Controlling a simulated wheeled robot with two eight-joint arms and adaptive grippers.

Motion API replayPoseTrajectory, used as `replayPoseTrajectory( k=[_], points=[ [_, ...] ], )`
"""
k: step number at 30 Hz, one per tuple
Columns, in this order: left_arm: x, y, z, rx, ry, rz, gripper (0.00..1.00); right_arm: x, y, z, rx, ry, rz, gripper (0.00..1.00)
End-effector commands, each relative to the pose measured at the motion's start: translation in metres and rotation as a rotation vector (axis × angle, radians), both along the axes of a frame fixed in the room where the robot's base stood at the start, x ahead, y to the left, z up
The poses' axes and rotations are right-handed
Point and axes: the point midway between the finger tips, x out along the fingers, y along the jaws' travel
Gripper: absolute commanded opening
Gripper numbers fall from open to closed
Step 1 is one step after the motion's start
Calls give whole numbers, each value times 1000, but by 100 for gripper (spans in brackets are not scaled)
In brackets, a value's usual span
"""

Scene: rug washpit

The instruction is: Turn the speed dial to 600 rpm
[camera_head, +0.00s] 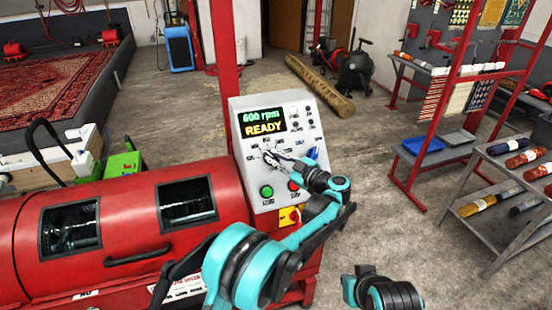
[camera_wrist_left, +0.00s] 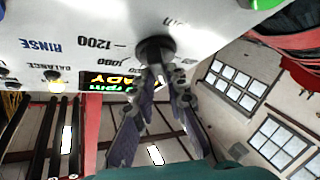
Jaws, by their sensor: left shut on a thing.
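The control panel (camera_head: 244,148) stands at the right end of the red machine. Its display (camera_head: 264,122) reads "600 rpm" and "READY". The dark round speed dial (camera_wrist_left: 155,46) shows in the left wrist view, with "1200" and "1000" printed near it. My left gripper (camera_head: 278,160) reaches the panel face below the display, and its fingers hide most of the dial in the head view. In the left wrist view the fingers (camera_wrist_left: 160,80) are shut on the dial. My right gripper is out of view; only part of that arm shows at the bottom.
A green button (camera_head: 266,191) and a red button (camera_head: 293,185) sit low on the panel, close under my left gripper. A yellow-backed switch (camera_head: 290,215) is below them. The red machine drum (camera_head: 130,205) lies to the left. Shelves with rolls stand at the right.

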Motion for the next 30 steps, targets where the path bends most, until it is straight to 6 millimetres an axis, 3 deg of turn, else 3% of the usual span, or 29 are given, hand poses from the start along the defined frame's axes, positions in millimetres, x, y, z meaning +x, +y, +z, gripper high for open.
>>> replayPoseTrajectory(
  k=[4, 5, 6, 7, 19, 30],
  points=[
    [1, 1, 0, 1, -1, 0, 0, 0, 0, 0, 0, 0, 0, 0],
    [1, 1, 1, 1, -1, 0, 21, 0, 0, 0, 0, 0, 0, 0],
    [1, 1, 0, 1, -1, 0, 32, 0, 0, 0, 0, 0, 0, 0],
    [1, 1, 0, 1, -1, 0, 34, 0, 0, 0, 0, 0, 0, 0],
    [-6, -7, 1, 1, 0, -3, 34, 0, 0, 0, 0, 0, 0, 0],
    [-61, -58, 8, 0, -1, -4, 34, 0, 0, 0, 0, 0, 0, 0]
  ],
)
